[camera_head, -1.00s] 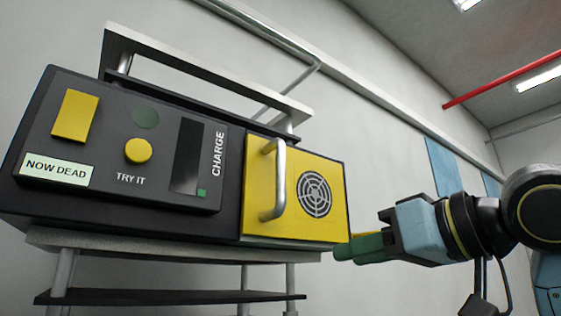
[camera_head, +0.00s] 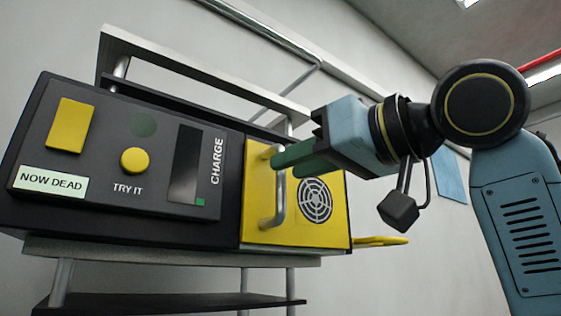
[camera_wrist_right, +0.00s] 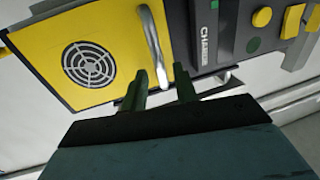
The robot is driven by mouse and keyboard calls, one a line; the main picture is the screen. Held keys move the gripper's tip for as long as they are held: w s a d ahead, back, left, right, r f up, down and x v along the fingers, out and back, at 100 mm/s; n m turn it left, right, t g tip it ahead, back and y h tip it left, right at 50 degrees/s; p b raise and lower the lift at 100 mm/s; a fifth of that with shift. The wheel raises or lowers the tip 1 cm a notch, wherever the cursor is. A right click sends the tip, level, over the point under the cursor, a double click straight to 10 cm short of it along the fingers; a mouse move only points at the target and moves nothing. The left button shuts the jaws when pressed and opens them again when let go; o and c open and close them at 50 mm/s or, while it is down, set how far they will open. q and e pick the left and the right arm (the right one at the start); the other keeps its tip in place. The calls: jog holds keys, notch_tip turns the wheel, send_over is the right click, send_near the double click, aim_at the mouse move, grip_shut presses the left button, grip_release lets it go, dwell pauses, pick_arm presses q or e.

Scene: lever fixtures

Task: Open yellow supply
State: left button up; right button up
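The yellow supply is a yellow front panel (camera_head: 257,190) with a round grey vent (camera_head: 315,199), at the right end of a dark box. A silver bar handle (camera_head: 279,205) stands upright on its left side. My right gripper (camera_head: 275,160) has its green fingers at the upper part of this handle and covers it there. In the right wrist view the handle (camera_wrist_right: 153,40) runs down towards the gap between the two parted fingers of the gripper (camera_wrist_right: 161,72). I cannot tell whether they touch it. The panel lies flush with the box. My left gripper is not in view.
The dark box has a control panel with a yellow button (camera_head: 135,160), a yellow block (camera_head: 71,125) and a "NOW DEAD" label (camera_head: 50,182). It stands on a metal rack shelf (camera_head: 150,252). A flat yellow piece (camera_head: 382,241) sticks out at right.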

aim_at(281, 207)
jog(key=shift+x, duration=1.8)
grip_shut()
